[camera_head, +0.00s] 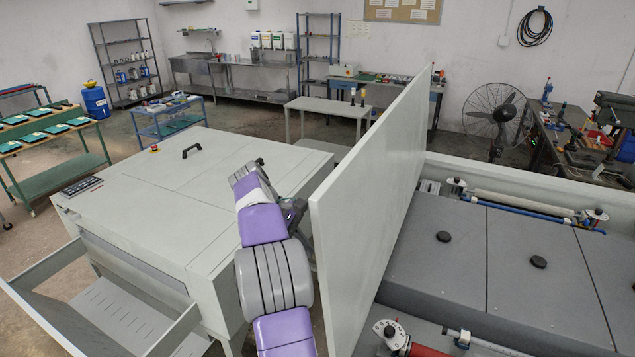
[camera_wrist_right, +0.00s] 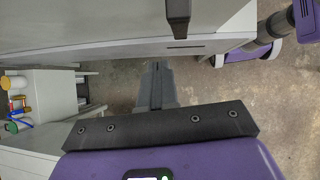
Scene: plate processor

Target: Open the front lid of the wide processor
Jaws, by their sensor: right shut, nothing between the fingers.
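A wide machine (camera_head: 545,170) on the right shows its inside: grey covers with black knobs and a roller. A tall pale panel (camera_head: 365,185) stands upright along its left side, like a raised lid. My right gripper (camera_head: 293,213) is small and partly hidden by my purple arm, left of this panel. In the right wrist view its fingers (camera_wrist_right: 158,82) are shut and empty, with floor behind them. A black handle (camera_wrist_right: 178,18) on a pale surface shows above the fingers, apart from them. I cannot tell which lid it belongs to. My left gripper is not in view.
A pale cabinet (camera_head: 150,205) with a black top handle (camera_head: 192,151) stands left of my right arm. An open tray (camera_head: 110,310) juts from its front. Side tables, shelves and a fan (camera_head: 495,110) stand farther back. The gap between cabinet and panel is narrow.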

